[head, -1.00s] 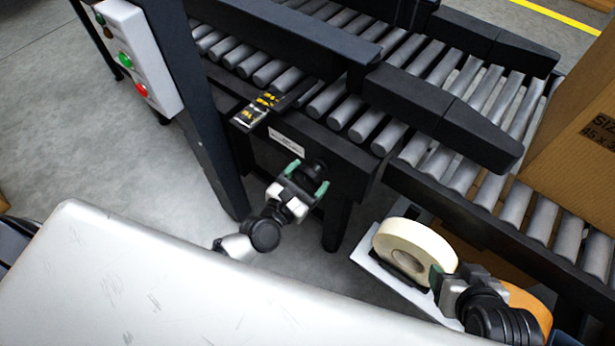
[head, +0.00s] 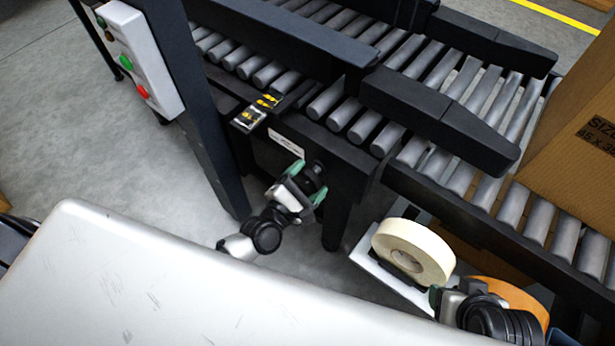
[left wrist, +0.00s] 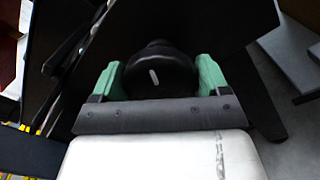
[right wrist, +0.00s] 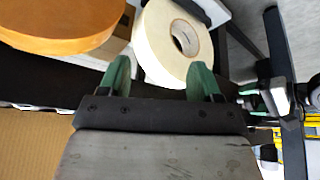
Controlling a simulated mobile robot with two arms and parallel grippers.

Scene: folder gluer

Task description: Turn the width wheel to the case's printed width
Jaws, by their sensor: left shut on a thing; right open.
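The width wheel (left wrist: 162,76) is a black round knob with a small white mark, on the side of the conveyor frame. In the head view the wheel (head: 312,176) is partly hidden by my left gripper (head: 304,190). In the left wrist view my left gripper (left wrist: 157,82) has its green fingers on both sides of the wheel, shut on it. The case (head: 575,150) is a brown carton at the right on the rollers, with a printed label (head: 600,133) cut off by the frame edge. My right gripper (right wrist: 162,82) is open and empty near the tape rolls.
A cream tape roll (head: 413,250) lies on a white shelf, with an orange roll (head: 510,298) beside it. Black guide rails (head: 440,115) cross the rollers. A button box (head: 140,58) is on the post at left. A yellow-marked scale (head: 257,111) sits above the wheel.

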